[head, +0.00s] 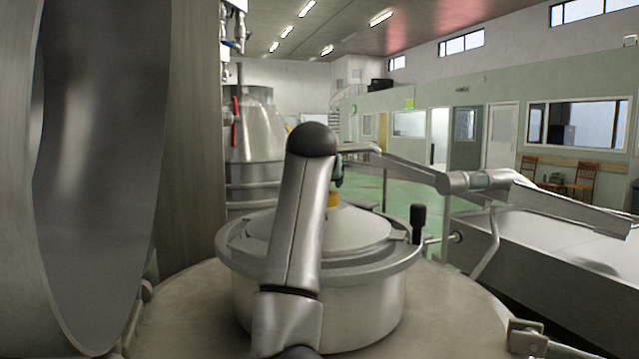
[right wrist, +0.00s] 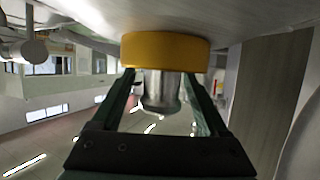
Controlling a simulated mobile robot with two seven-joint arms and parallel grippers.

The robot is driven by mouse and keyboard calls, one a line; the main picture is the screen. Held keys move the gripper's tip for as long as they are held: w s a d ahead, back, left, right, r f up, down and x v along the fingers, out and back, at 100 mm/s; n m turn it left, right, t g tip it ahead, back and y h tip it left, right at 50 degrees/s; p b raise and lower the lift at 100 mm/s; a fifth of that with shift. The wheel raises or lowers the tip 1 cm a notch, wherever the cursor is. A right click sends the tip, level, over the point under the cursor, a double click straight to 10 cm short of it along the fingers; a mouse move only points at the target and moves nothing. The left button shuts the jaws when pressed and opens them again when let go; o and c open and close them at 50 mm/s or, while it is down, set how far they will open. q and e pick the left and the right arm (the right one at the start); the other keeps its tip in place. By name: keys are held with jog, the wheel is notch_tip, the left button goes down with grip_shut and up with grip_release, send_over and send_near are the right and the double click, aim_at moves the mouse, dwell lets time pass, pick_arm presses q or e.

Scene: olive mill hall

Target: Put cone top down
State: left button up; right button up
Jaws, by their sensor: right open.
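The cone top (head: 350,232) is a shallow grey metal cone seated on the round neck of a wide metal vessel (head: 450,300). A yellow collar (head: 333,199) stands at its peak, partly hidden behind my arm. In the right wrist view, the yellow collar (right wrist: 165,50) and a short metal stub (right wrist: 162,92) show close up. My right gripper (head: 337,172) is at the peak of the cone, mostly hidden in the head view. In the right wrist view its fingers (right wrist: 162,85) are open on either side of the stub. My left gripper is not in view.
A large curved metal wall (head: 100,150) fills the left side. A black-knobbed fitting (head: 418,222) stands at the right of the vessel's neck. A long metal trough (head: 560,260) lies to the right. A tank with red handles (head: 250,130) stands behind.

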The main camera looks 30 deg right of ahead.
jog(key=b+v, duration=0.2)
jog(key=v, duration=1)
jog(key=shift+a+f, duration=0.1)
jog(key=shift+f, duration=0.05)
